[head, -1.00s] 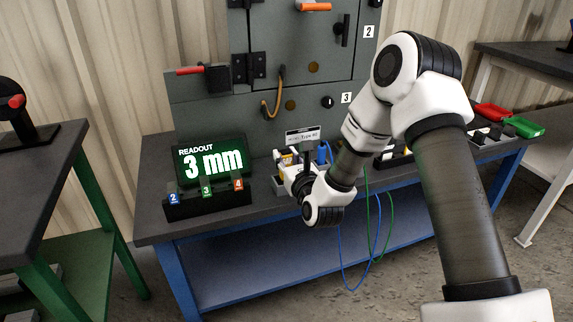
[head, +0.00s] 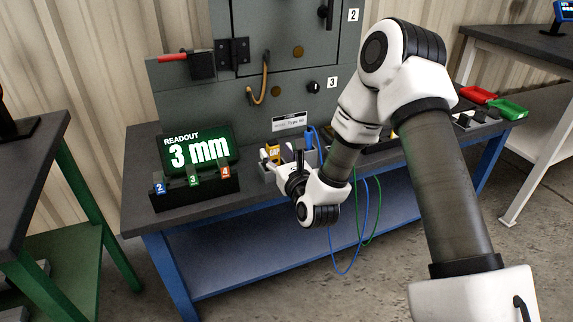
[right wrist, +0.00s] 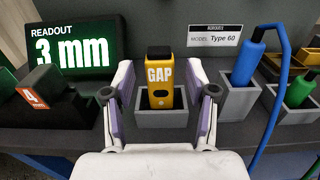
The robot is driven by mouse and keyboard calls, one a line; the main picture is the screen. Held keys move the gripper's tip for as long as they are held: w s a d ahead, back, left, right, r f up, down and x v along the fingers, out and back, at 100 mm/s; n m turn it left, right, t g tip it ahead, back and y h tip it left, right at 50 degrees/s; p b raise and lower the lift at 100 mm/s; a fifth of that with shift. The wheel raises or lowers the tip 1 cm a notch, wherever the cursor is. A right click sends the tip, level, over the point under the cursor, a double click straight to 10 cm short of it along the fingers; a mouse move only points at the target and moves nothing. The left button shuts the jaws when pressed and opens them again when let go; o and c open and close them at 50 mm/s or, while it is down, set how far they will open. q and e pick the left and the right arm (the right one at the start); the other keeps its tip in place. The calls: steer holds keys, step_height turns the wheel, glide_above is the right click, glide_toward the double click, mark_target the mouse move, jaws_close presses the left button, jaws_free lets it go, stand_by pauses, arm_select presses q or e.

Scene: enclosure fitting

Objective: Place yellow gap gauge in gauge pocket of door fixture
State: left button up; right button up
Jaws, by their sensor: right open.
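The yellow gap gauge (right wrist: 160,72), with a black top and the word GAP, stands upright in a grey open-topped holder (right wrist: 148,118) on the bench. In the head view the gauge (head: 273,152) shows small beside my right gripper (head: 284,168). In the right wrist view my right gripper (right wrist: 160,100) is open, with one finger on each side of the gauge and holder. I see no clear finger contact with the gauge. The grey door fixture (head: 215,105) stands behind, with its door and number labels. My left gripper is not in view.
A readout screen (head: 198,148) showing 3 mm and a black rack (head: 200,196) with blocks 2, 3 and 4 stand left of the holder. A blue-handled probe (right wrist: 247,62) with a cable stands in a grey holder on its right. Red and green bins (head: 516,108) lie far right.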

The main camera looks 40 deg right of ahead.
steer(key=v, duration=0.9)
steer(key=s+a+f+n+g+y, duration=0.1)
steer(key=s+a+f+n+g, duration=0.15)
steer(key=f+n, duration=0.45)
steer(key=s+a+f+n+g+y, duration=0.2)
steer(key=a+f+n+g, duration=0.1)
steer(key=f+n, duration=0.35)
steer(key=s+a+f+n+g+y, duration=0.1)
steer(key=s+a+f+n+g, duration=0.15)
steer(key=f+n, duration=0.45)
steer(key=s+a+f+n+g, duration=0.1)
steer(key=s+f+n+g, duration=0.3)
steer(key=s+n, duration=0.5)
steer(key=s+a+f+n+g, duration=0.2)
steer(key=s+f+n+g, duration=0.3)
steer(key=s+f+n, duration=0.3)
steer(key=shift+s+a+n+g, duration=0.2)
steer(key=shift+s+n+g, duration=0.15)
steer(key=shift+s, duration=0.5)
